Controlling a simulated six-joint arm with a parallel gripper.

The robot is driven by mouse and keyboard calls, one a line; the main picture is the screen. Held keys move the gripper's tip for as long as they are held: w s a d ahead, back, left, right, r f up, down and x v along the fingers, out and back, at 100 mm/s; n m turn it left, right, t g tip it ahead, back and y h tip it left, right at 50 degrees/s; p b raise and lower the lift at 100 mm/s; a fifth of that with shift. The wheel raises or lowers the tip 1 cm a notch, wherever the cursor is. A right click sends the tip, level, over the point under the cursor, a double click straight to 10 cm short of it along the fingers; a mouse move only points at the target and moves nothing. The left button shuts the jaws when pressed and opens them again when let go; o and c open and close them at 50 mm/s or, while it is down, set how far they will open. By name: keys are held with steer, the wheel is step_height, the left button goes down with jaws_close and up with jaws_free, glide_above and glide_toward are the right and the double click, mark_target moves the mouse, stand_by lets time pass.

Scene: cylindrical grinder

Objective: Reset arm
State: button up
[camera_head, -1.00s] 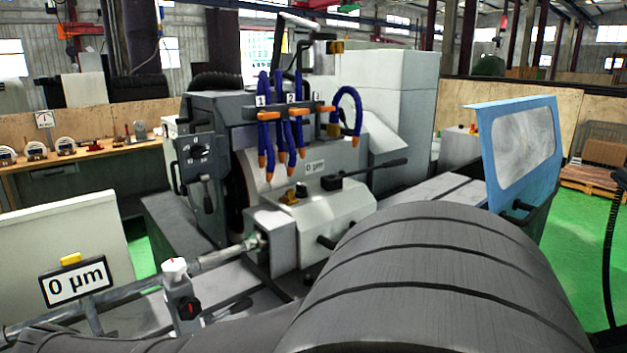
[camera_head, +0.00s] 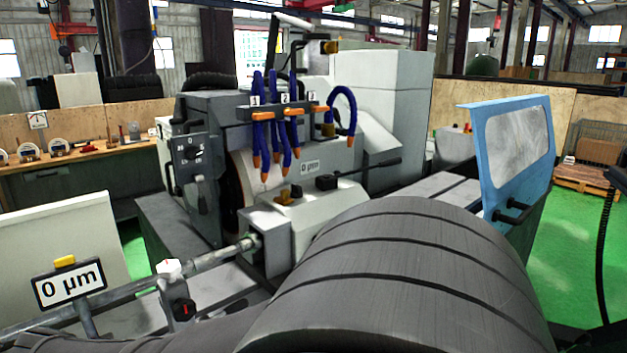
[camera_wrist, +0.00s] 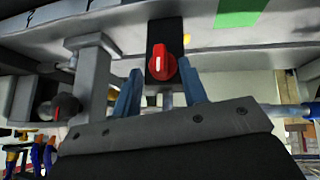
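My gripper (camera_wrist: 161,88) shows in the wrist view with two blue fingers spread apart and nothing between their tips that I can see held. A red knob (camera_wrist: 163,63) on a dark plate shows just past the fingertips; how far off it is, I cannot tell. In the head view my large grey arm link fills the lower right, and the gripper itself is not visible there. The grinder (camera_head: 205,110) stands behind the arm, with blue coolant hoses (camera_head: 272,120) at its front.
A blue guard door (camera_head: 515,150) stands to the right of the grinder. A "0 µm" sign (camera_head: 70,284) stands at lower left, beside a grey bar (camera_head: 205,260). A wooden bench (camera_head: 80,162) with gauges is at the back left. Green floor (camera_head: 575,240) is open at right.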

steer(key=x, duration=0.3)
steer(key=shift+w+a+f, duration=0.1)
steer(key=shift+w+f, duration=0.1)
steer(key=shift+f, duration=0.05)
steer(key=shift+g, duration=0.3)
steer(key=shift+y, duration=0.3)
steer(key=shift+s, duration=0.1)
